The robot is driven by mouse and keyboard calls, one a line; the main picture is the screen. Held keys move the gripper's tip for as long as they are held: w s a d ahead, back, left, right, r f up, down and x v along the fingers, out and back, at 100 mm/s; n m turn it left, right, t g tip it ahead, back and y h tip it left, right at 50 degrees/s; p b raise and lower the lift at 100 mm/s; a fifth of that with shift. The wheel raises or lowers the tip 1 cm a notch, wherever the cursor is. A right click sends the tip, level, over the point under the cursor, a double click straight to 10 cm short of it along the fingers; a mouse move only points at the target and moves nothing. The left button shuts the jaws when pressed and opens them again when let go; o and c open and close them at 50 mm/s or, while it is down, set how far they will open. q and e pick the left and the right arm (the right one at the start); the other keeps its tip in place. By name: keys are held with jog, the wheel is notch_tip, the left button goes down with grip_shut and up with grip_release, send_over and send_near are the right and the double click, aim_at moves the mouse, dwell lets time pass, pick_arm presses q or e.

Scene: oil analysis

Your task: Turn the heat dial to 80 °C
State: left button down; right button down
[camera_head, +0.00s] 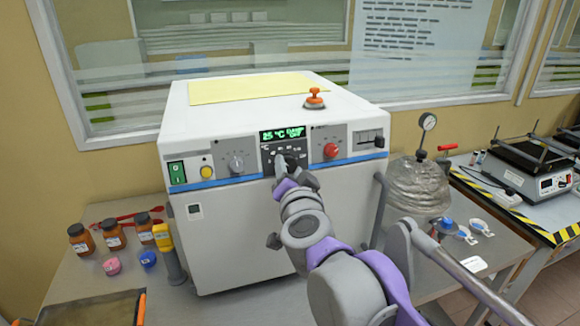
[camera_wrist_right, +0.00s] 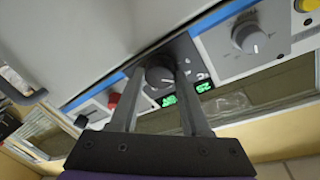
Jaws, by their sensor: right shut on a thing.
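The heat dial (camera_head: 292,160) is a dark round knob on the dark panel in the middle of the white oven's (camera_head: 250,225) front. It also shows in the right wrist view (camera_wrist_right: 160,77) with a pale pointer mark. Above it in the head view, the green display (camera_head: 282,134) reads about 25 °C; the smaller text is unclear. My right gripper (camera_head: 284,169) is at the dial and hides part of it. In the wrist view its two fingers (camera_wrist_right: 158,74) lie on either side of the dial, shut on it. My left gripper is not in view.
A grey knob (camera_head: 236,163), a yellow button (camera_head: 207,172) and a green switch (camera_head: 177,173) are left of the dial. A red knob (camera_head: 331,150) is right of it. Brown jars (camera_head: 113,236) stand at left; a foil-wrapped vessel (camera_head: 418,185) stands at right.

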jog(key=m+g+h, duration=0.1)
jog(key=m, duration=0.5)
jog(key=shift+r+m+p, duration=0.15)
jog(key=shift+m+p, duration=0.25)
jog(key=m+g, duration=0.1)
jog(key=m, duration=0.4)
dwell(0.3)
jog(key=shift+c, duration=1.8)
grip_release()
jog(key=v, duration=1.1)
jog(key=shift+r, duration=0.25)
jog(key=shift+w, duration=0.25)
